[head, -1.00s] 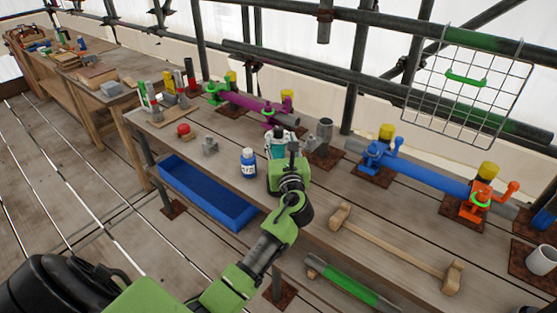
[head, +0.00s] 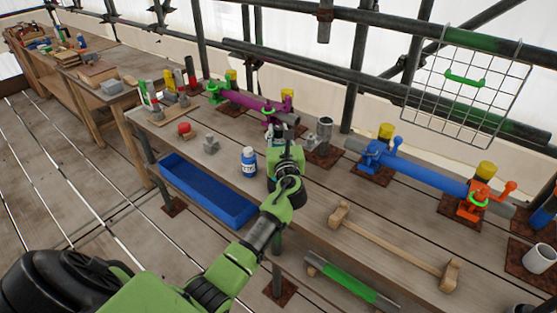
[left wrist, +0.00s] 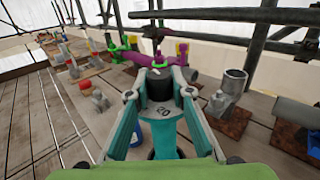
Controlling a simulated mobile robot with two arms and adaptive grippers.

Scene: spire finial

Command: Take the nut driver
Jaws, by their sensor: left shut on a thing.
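The nut driver (left wrist: 160,112) appears to be the teal piece with a black cylindrical top and the mark 20, seen close up in the left wrist view. My left gripper (left wrist: 160,82) is shut on it, with a finger on each side. In the head view my left gripper (head: 281,139) is over the middle of the workbench, and only small teal parts show past it. The nut driver's lower end is hidden by the gripper. I cannot tell whether it touches the bench. My right gripper is not in view.
A blue bottle (head: 248,163) stands left of my gripper. Purple (head: 240,100) and blue (head: 430,175) pipe assemblies run along the back. A blue bin (head: 205,192) sits low in front.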

